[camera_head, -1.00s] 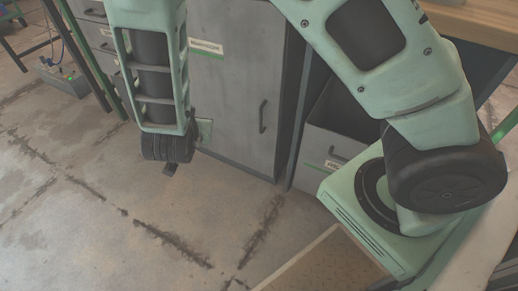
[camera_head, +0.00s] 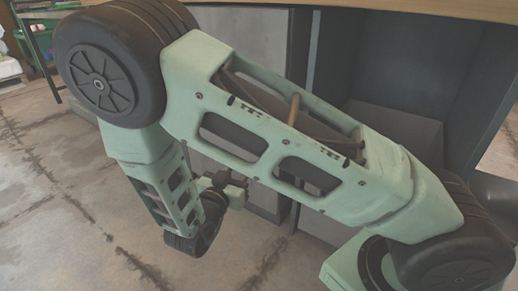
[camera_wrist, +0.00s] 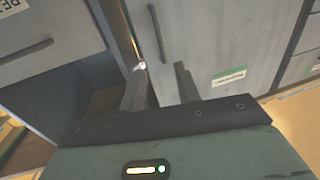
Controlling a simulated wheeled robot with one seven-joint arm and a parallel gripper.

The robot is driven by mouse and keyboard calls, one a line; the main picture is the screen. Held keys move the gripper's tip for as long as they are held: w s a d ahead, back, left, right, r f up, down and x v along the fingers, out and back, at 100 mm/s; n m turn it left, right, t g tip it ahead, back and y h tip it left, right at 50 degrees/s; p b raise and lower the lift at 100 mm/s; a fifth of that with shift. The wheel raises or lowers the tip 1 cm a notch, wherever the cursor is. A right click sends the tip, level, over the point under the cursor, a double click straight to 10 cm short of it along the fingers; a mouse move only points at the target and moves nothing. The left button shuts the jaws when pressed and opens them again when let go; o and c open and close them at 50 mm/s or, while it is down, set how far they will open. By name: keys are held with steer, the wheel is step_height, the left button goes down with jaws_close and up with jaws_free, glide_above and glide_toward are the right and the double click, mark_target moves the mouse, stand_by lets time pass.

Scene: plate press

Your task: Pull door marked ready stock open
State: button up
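A grey cabinet door (camera_wrist: 205,45) fills the middle of the wrist view. It bears a green-and-white label (camera_wrist: 229,76), too small to read, and a dark bar handle (camera_wrist: 158,33). The door looks shut. My gripper (camera_wrist: 160,82) shows two dark fingers set apart, with the handle just beyond and between them and nothing held. In the head view my gripper (camera_head: 226,187) hangs low in front of the cabinet. My arm hides most of the door (camera_head: 258,42), including its label and handle.
A grey front (camera_wrist: 50,25) with its own handle and a partly cut-off label beginning "RE" stands left of the door in the wrist view. An open dark space lies below it. A wooden worktop (camera_head: 400,8) runs above. The concrete floor (camera_head: 50,190) at left is clear.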

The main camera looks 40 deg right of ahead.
steer(key=b+x, duration=0.5)
steer(key=x, duration=0.8)
steer(key=shift+w+d, duration=0.2)
steer(key=shift+d, duration=0.05)
jaws_close()
